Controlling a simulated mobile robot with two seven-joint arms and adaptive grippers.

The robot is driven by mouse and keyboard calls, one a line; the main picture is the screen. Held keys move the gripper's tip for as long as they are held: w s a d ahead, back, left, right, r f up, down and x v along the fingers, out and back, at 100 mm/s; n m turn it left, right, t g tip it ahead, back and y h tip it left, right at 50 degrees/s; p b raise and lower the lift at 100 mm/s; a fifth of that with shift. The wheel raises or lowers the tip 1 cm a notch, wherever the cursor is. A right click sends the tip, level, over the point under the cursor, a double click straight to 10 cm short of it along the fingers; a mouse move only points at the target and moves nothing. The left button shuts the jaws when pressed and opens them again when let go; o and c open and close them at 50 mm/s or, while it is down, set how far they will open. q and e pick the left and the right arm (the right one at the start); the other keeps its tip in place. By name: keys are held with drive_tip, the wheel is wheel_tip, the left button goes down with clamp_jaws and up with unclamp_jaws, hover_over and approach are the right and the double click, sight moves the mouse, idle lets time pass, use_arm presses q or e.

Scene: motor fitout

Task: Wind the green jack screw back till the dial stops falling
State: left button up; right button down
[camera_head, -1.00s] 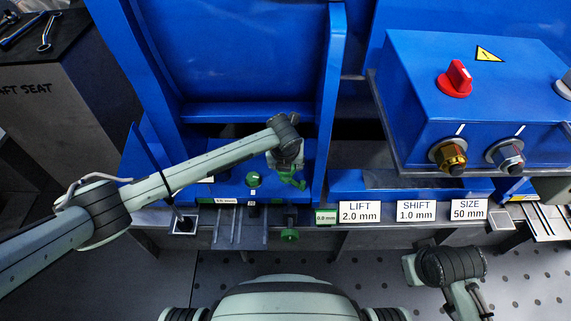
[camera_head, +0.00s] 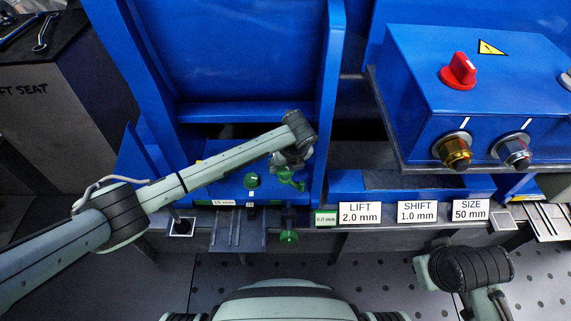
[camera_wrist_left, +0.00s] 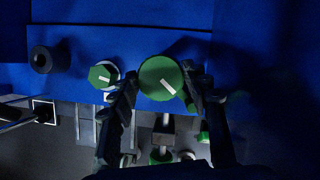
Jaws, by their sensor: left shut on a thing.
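In the left wrist view a large round green knob (camera_wrist_left: 160,78) with a white line on its face sits between the two fingers of my left gripper (camera_wrist_left: 159,80). I take it for the jack screw head. In the head view my left gripper (camera_head: 292,165) is at the green handle (camera_head: 292,182) on the blue frame, shut on it, and hides part of it. A smaller green knob (camera_wrist_left: 102,75) with a white mark is to its left, also in the head view (camera_head: 251,181). A small white readout (camera_head: 222,203) in mm is too blurred to read surely.
Another green knob (camera_head: 289,237) is below the ledge. A green tag (camera_head: 326,218) reads 0.0 mm beside LIFT, SHIFT and SIZE plates (camera_head: 360,213). A blue control box (camera_head: 480,90) with a red switch (camera_head: 459,72) is at right. My right arm is folded at lower right.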

sight(286, 168)
use_arm(q)
drive_tip(key=shift+r, duration=0.15)
drive_tip(key=o, duration=1.2)
drive_tip(key=shift+c, duration=0.2)
wheel_tip(286, 168, up, 10)
idle(1.1)
